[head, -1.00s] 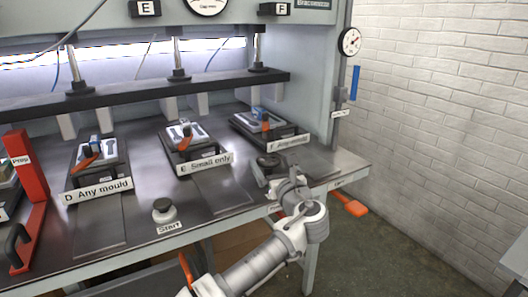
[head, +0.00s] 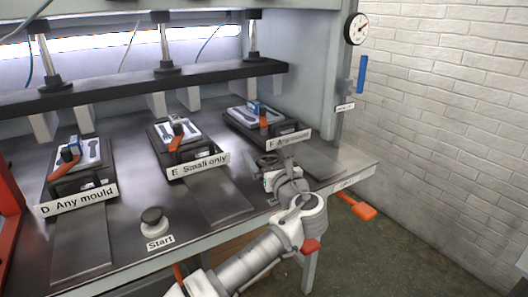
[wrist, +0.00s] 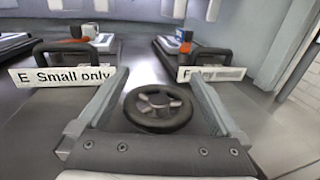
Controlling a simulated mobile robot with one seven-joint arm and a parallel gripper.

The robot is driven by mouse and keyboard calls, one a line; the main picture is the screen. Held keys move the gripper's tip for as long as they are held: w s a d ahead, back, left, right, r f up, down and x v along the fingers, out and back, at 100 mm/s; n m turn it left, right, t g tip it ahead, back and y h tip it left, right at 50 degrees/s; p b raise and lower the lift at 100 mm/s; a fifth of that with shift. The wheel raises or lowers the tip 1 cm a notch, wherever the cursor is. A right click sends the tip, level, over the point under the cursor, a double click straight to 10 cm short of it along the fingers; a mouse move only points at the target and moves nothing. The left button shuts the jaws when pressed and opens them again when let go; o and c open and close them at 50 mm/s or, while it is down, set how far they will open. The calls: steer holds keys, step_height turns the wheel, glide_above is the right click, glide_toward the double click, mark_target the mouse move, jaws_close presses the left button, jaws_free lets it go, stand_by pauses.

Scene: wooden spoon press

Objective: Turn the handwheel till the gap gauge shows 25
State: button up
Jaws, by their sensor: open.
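The handwheel (wrist: 158,102) is a dark spoked wheel lying low on the bench front in the wrist view. It sits between the two spread fingers of my gripper (wrist: 158,76), which is open. The fingers lie to either side of the rim, with a gap on each side; contact and height cannot be told. In the head view my gripper (head: 275,166) largely hides the wheel. A round white dial (head: 356,28) with a red mark is on the right post; its reading is too small to make out, and I cannot tell whether it is the gap gauge.
Mould stations D (head: 78,160), E (head: 180,135) and F (head: 262,120) stand behind, with orange-handled clamps. The Start button (head: 154,222) is at the front left. An orange pedal-like piece (head: 358,206) sticks out below the bench at the right. A brick wall closes the right side.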

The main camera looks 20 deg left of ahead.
steer(key=shift+w+a, duration=0.1)
stand_by(0.3)
steer(key=c, duration=1.2)
steer(key=shift+r+m+t+h+p, duration=0.1)
steer(key=shift+m+t+h+p, duration=0.2)
steer(key=shift+h+p, duration=0.1)
